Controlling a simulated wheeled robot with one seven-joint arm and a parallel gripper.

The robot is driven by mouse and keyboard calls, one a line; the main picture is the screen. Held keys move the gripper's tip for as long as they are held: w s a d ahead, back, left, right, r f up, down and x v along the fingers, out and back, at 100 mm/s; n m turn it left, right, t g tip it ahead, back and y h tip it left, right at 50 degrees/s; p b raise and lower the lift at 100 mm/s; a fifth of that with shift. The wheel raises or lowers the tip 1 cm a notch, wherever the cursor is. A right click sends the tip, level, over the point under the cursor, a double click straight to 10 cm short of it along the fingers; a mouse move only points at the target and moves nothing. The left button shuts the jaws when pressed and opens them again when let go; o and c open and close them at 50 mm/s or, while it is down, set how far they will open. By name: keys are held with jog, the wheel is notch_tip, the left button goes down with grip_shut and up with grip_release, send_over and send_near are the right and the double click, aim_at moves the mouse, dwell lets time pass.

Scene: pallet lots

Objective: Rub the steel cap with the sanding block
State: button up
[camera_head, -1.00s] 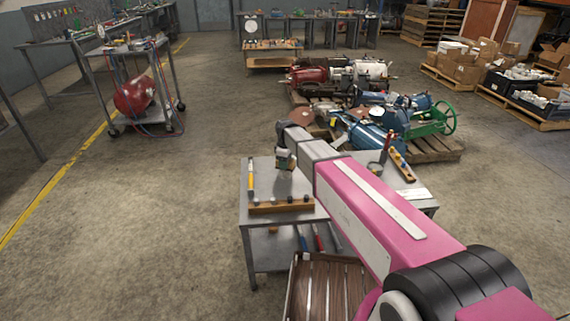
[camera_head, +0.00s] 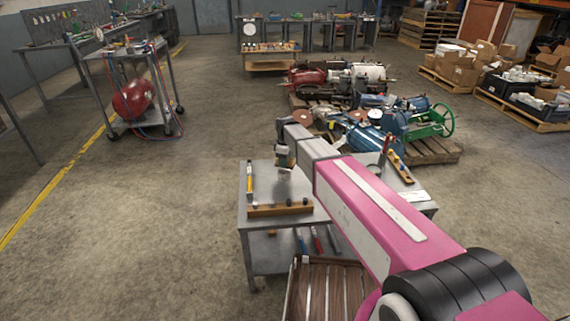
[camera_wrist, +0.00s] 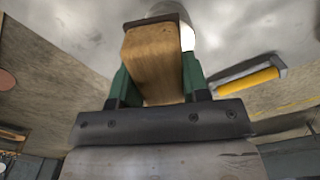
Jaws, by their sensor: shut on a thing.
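My gripper (camera_wrist: 155,85), with green fingers, is shut on the wooden sanding block (camera_wrist: 152,60), which fills the gap between them in the wrist view. In the head view my gripper (camera_head: 284,158) hangs over the left part of the grey steel workbench (camera_head: 264,181). A shiny rounded metal piece, apparently the steel cap (camera_wrist: 187,38), shows just behind the block's far end. The block hides most of it, and I cannot tell whether they touch.
A yellow-handled tool (camera_head: 250,184) lies at the bench's left edge. A wooden strip with dark knobs (camera_head: 280,209) lies along the front. Another such strip (camera_head: 400,166) is at the right. A slatted wooden crate (camera_head: 325,290) stands before the bench.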

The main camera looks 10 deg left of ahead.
jog(key=shift+r, duration=2)
